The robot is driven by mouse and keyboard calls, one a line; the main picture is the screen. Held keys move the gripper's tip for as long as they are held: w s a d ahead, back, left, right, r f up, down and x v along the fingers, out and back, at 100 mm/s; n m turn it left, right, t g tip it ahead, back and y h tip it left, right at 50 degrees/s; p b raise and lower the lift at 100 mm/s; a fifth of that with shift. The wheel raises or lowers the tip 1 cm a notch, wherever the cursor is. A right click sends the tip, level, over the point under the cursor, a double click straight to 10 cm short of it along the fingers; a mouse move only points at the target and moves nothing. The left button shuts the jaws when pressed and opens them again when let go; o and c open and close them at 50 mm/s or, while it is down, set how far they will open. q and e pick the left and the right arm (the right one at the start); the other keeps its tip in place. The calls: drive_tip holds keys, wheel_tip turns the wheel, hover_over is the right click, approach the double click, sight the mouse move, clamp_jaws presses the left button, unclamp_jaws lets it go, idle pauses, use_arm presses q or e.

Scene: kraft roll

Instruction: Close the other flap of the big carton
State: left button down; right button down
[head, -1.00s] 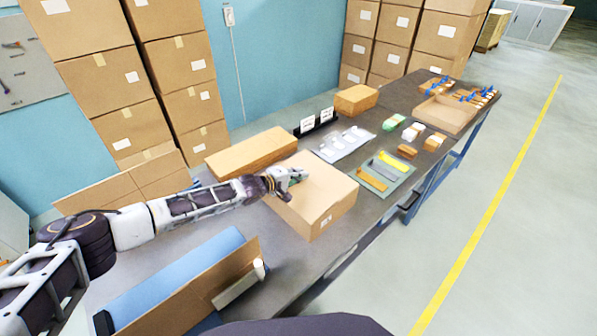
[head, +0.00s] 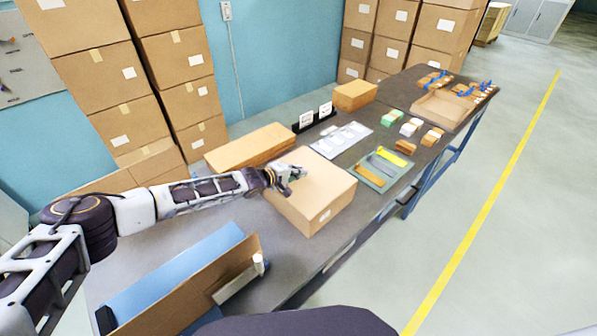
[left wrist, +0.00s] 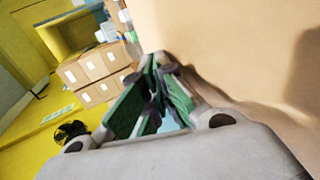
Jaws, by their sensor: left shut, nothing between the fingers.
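The big carton (head: 322,197) sits on the grey bench in the middle of the head view, with a white label on its near side. Its top looks flat; I cannot make out a separate raised flap or a seam. My left gripper (head: 294,173) is shut and empty at the left part of the carton's top; contact is hard to tell. In the left wrist view its green-padded fingers (left wrist: 158,62) are together beside a broad tan cardboard surface (left wrist: 235,45). My forearm hides part of the carton's left side. My right gripper is not in view.
A long brown box (head: 250,147) lies just behind the carton. A blue piece (head: 170,275) and an upright cardboard panel (head: 190,300) stand at front left. Tall carton stacks (head: 170,80) stand behind the bench.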

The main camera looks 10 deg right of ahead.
use_arm(q)
drive_tip(key=shift+r, duration=0.15)
drive_tip(key=shift+r+p, duration=0.25)
drive_tip(key=shift+p, duration=0.1)
drive_tip(key=shift+r+p, duration=0.3)
drive_tip(key=shift+r, duration=0.05)
drive_tip(key=shift+r, duration=0.25)
